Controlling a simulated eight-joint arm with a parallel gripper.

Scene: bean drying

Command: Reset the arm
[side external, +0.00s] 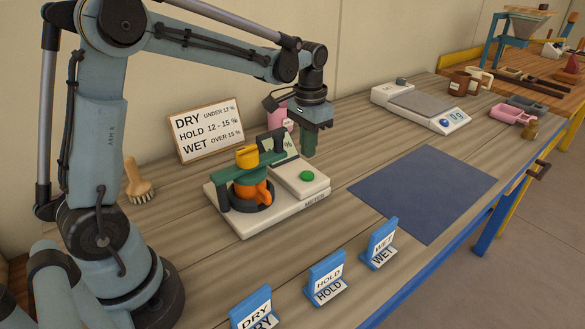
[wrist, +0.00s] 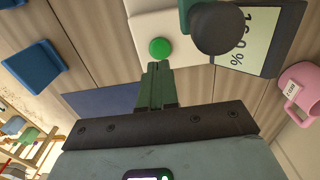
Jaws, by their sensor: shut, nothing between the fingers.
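My arm reaches over the table from the left. My gripper (side external: 309,154) hangs pointing down, shut and empty, above the back right of the moisture meter. Its green fingers are pressed together in the wrist view (wrist: 156,70). The meter (side external: 250,227) has a white base, a green button (side external: 307,175), a green bridge and a yellow-topped orange part (side external: 253,192) in a dark ring. In the wrist view the green button (wrist: 159,48) lies just beyond the fingertips. The meter's display (wrist: 255,38) is partly hidden by a dark round knob.
A blue mat (side external: 425,192) lies right of the meter, bare. Blue DRY (side external: 252,305), HOLD (side external: 327,277) and WET (side external: 380,243) stands line the front. A sign (side external: 206,130) leans behind. A pink mug (wrist: 296,90) stands near the meter. A scale (side external: 420,105) is farther back.

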